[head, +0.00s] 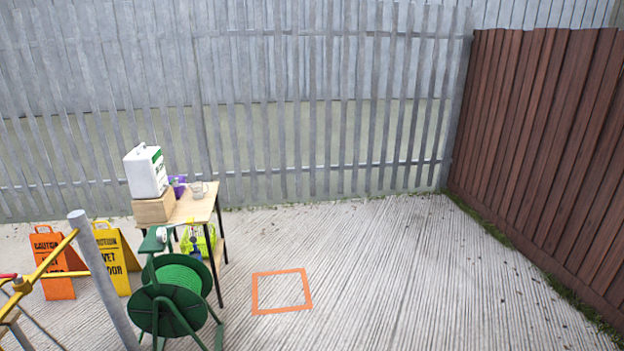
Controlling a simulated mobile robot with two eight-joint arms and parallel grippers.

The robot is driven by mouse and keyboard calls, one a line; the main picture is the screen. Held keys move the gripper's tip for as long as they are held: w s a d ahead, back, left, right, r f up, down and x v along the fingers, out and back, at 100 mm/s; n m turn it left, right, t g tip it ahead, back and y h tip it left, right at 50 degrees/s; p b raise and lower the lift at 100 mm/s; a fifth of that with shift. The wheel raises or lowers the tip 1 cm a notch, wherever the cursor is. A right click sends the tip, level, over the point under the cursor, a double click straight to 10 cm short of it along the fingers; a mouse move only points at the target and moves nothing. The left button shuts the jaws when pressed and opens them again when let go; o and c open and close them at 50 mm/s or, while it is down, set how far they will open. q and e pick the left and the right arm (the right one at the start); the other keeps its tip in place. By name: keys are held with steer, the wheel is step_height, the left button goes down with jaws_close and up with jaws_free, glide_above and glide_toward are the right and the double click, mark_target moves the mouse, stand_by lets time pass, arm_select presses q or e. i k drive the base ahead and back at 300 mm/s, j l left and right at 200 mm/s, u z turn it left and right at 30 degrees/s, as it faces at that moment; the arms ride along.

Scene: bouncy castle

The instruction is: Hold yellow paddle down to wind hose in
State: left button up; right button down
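A green hose reel (164,312) stands on the concrete at lower left, in front of a small table. Bright green hose (180,276) is wound on its drum. A green housing (154,241) with a pale round face sits at the top of the reel's frame. A small yellow piece shows beside this housing, but it is too small to tell whether it is the paddle. Neither of my grippers is in view, and nothing is seen touching the reel.
A wooden table (206,208) behind the reel bears a white-and-green box. Orange (58,287) and yellow (113,270) caution signs stand left, behind a grey post (103,282) and yellow bar. An orange square outline (282,311) marks the ground. Clear concrete lies right, bounded by fences.

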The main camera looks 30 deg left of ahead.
mark_target(189, 220)
steer(key=i+j+u, duration=0.15)
steer(key=i+u, duration=0.6)
steer(key=i+l+u, duration=0.1)
steer(key=i+u, duration=1.1)
steer(key=i+l+u, duration=0.35)
steer(key=i, duration=0.15)
steer(key=i+u, duration=0.25)
steer(key=u, duration=0.15)
steer(key=i+u, duration=0.55)
steer(key=u, duration=0.2)
steer(key=k+l, duration=0.05)
